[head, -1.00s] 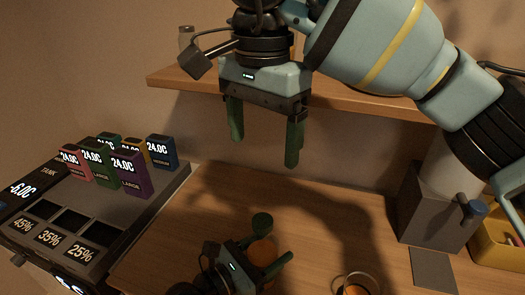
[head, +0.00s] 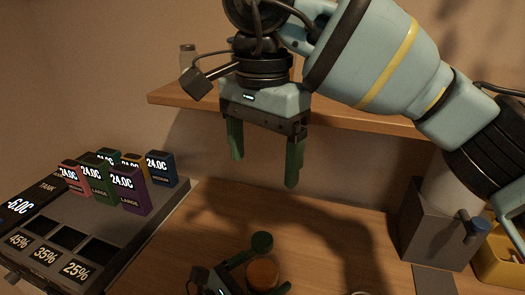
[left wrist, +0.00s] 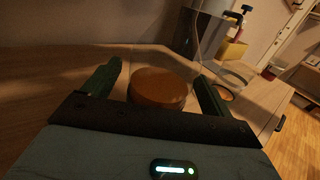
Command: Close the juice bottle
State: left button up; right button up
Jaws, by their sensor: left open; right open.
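A round, flat-topped orange-brown object (head: 262,273) stands on the wooden worktop at the bottom of the head view. It also shows in the left wrist view (left wrist: 158,87); I cannot tell whether it is the juice bottle or its cap. My left gripper (head: 274,264) is open, with one finger on each side of it; contact is unclear. In the left wrist view the left gripper (left wrist: 160,82) has the object between its fingers. My right gripper (head: 264,160) is open and empty, pointing down high above the worktop, in front of the shelf.
A round-rimmed item (left wrist: 225,95) stands right of the left gripper. A panel (head: 85,225) with several coloured labelled boxes is at the left. A grey box-shaped device (head: 430,225) and a yellow bin (head: 497,262) are at the right. A wooden shelf (head: 350,117) crosses behind.

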aim_at(249, 283)
pick_arm(q)
jog(key=v, duration=0.5)
jog(key=shift+s+f+b, duration=0.1)
jog(key=shift+f+b, duration=0.05)
jog(key=shift+b, duration=0.15)
jog(key=shift+s+a, duration=0.2)
jog(key=shift+a, duration=0.15)
pick_arm(e)
jog(key=shift+w+f, duration=0.3)
jog(key=shift+f, duration=0.65)
